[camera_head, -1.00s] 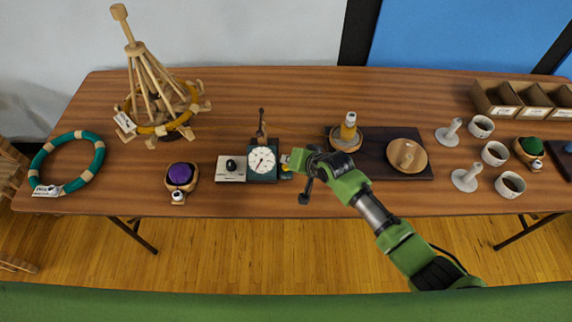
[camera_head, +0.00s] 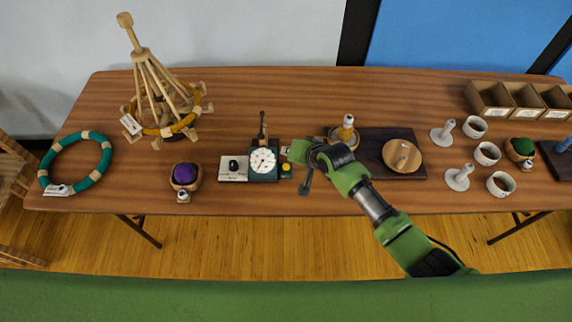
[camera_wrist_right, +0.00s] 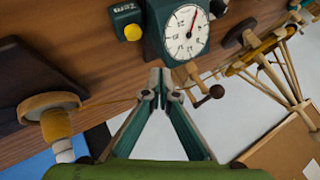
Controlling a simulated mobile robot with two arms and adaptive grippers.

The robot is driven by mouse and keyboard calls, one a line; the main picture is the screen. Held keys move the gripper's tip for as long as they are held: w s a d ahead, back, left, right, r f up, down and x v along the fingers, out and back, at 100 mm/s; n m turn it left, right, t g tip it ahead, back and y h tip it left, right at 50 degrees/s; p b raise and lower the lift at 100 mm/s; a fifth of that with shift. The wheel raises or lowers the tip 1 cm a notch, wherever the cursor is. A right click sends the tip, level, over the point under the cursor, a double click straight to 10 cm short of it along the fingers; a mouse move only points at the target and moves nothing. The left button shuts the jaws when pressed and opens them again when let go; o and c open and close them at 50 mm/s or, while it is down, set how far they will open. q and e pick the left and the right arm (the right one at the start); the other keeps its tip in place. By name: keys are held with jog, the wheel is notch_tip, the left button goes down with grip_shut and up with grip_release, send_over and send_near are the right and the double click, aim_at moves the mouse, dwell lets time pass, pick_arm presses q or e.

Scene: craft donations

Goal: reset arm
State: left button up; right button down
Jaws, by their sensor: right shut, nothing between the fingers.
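My right gripper (camera_head: 290,151) is over the middle of the table, just right of the dial scale, with its arm coming in from the lower right. In the right wrist view its two fingers (camera_wrist_right: 160,76) meet at the tips, with nothing between them. The dial scale (camera_head: 263,161) has a white face and a dark green body; it also shows beyond the fingertips in the right wrist view (camera_wrist_right: 185,30). A small box with a yellow button (camera_head: 286,167) sits beside it. My left gripper is out of view.
The wooden table (camera_head: 225,100) holds a wooden frame with a yellow ring (camera_head: 165,131), a teal ring (camera_head: 98,172), a purple pincushion (camera_head: 186,174), a dark board (camera_head: 372,150) with a round wooden disc (camera_head: 402,156), several white cups (camera_head: 487,153) and wooden bins (camera_head: 490,98). The back middle is clear.

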jog(key=shift+s, duration=0.1)
dwell(0.4)
jog(key=s+d+r+n+g+h, duration=0.1)
jog(key=s+d+r+h, duration=0.1)
jog(key=s+d, duration=0.7)
jog(key=s+d+r+n+g+h, duration=0.15)
jog(key=s+d, duration=0.25)
jog(key=s, duration=0.9)
jog(key=s+d+r+n+g+h, duration=0.1)
jog(key=s+d+r+h, duration=0.1)
jog(key=s+d, duration=0.7)
jog(key=s+a+f+g+b, duration=0.1)
jog(key=s+f+b, duration=0.1)
jog(key=f, duration=1.4)
jog(key=s+a+f+g+b, duration=0.1)
jog(key=s+f+b, duration=0.15)
jog(key=f, duration=1.35)
jog(key=s+d+f+b, duration=0.3)
jog(key=s+f, duration=1.3)
jog(key=f, duration=0.2)
jog(key=shift+s+f+n+g, duration=0.15)
jog(key=shift+s+n+g, duration=0.2)
jog(key=shift+s+g, duration=0.1)
